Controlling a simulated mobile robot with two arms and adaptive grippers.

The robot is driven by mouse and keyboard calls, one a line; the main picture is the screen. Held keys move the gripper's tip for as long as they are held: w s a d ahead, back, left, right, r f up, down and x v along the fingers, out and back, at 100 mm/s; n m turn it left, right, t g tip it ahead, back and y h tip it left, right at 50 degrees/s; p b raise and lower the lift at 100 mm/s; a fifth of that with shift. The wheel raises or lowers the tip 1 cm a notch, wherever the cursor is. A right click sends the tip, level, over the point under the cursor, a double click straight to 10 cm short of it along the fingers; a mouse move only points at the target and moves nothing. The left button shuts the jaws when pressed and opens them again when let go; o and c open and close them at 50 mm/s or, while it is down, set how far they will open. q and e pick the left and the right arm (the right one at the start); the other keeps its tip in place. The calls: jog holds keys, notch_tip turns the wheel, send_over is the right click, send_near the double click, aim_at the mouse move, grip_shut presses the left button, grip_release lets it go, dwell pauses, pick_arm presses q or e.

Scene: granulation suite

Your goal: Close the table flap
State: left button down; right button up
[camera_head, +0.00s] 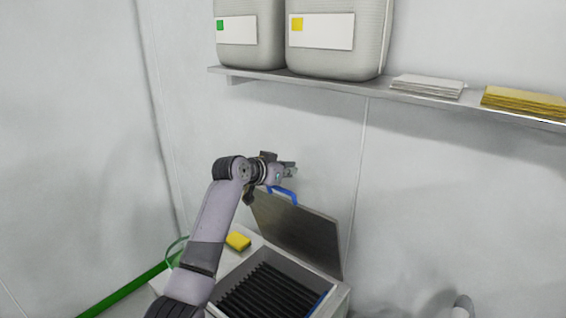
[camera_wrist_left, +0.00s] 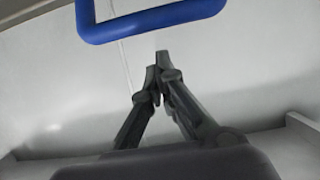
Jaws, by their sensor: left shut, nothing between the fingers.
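The table flap (camera_head: 300,231) is a dark metal panel standing raised, leaning back towards the wall, at the back edge of the open box-like table (camera_head: 338,297). A blue handle (camera_head: 284,194) sits on the flap's top edge. My left gripper (camera_head: 290,169) is behind and just above the handle in the head view, shut and empty. In the left wrist view the closed fingertips (camera_wrist_left: 161,62) point towards the blue handle (camera_wrist_left: 150,22), with no clear contact. My right gripper is not in view.
A yellow sponge-like block (camera_head: 238,241) lies on the table's left rim. Dark ribs (camera_head: 265,290) fill the opening. Above, a wall shelf (camera_head: 330,84) holds two large white containers and stacked white and yellow sheets. A green tube (camera_head: 125,290) lies at lower left.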

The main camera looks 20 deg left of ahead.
aim_at(281, 188)
pick_arm(q)
jog(key=shift+s+a+f+p, duration=0.25)
jog(key=shift+s+p, duration=0.05)
jog(key=shift+s, duration=0.2)
jog(key=shift+s+a+f+p, duration=0.2)
jog(key=shift+s+p, duration=0.05)
jog(key=shift+s, duration=0.3)
jog(key=shift+s+a+f+p, duration=0.25)
jog(key=shift+s+p, duration=0.05)
jog(key=shift+s, duration=0.2)
jog(key=shift+f, duration=0.1)
jog(key=shift+w, duration=0.1)
jog(key=shift+f, duration=0.1)
